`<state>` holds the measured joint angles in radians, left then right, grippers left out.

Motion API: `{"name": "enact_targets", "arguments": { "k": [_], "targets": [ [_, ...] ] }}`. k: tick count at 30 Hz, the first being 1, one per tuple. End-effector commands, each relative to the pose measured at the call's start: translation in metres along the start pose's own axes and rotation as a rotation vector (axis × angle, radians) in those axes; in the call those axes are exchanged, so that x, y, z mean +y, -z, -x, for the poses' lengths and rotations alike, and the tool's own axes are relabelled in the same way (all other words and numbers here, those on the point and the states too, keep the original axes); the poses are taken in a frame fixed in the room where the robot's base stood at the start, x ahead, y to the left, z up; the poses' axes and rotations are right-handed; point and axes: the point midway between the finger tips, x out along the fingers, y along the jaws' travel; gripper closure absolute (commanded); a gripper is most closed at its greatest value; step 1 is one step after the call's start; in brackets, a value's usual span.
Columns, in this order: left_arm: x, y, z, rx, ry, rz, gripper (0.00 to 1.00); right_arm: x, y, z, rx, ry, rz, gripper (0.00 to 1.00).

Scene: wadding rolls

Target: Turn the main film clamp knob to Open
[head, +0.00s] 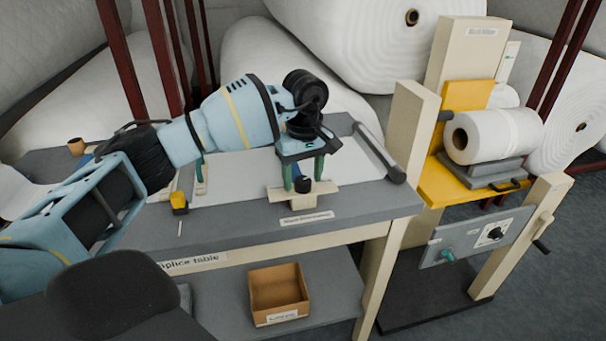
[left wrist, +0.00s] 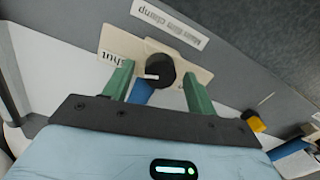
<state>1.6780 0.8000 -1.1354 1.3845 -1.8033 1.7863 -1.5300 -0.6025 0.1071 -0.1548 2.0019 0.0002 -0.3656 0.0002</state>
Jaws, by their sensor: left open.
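The main film clamp knob (head: 303,185) is round and black. It stands on a beige plate (head: 322,197) at the front of the splice table. In the left wrist view the knob (left wrist: 160,69) has a white mark on the side toward the word "Shut" on the plate (left wrist: 118,44). The "Main film clamp" label (left wrist: 170,23) is beside the plate. My left gripper (head: 304,177) points down over the plate, its green fingers apart on either side of the knob. In the left wrist view the gripper (left wrist: 158,80) shows gaps beside the knob. My right gripper is out of view.
The grey splice table (head: 240,230) holds a yellow-and-black item (head: 179,203) left of the plate and a dark bar (head: 380,153) on the right. A cardboard box (head: 279,294) sits on the lower shelf. A yellow stand with a white roll (head: 500,135) is at right.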

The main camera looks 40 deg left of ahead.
Motion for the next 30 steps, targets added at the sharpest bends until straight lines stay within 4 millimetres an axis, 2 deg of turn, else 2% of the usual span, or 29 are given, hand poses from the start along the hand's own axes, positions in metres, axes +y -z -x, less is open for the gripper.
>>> {"name": "enact_targets", "arguments": {
  "k": [2, 12, 23, 30],
  "targets": [
    [0.000, 0.000, 0.000, 0.000, 0.000, 0.000, 0.43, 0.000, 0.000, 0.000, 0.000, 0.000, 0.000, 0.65],
    [0.000, 0.000, 0.000, 0.000, 0.001, 0.000, 0.87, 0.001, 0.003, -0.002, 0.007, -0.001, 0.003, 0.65],
    [0.000, 0.000, 0.002, -0.001, 0.001, 0.058, 0.87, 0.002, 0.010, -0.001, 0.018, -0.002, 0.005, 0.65],
    [-0.001, 0.001, 0.003, -0.004, 0.000, 0.219, 0.87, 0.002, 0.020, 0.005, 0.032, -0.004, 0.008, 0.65]
  ]
}}
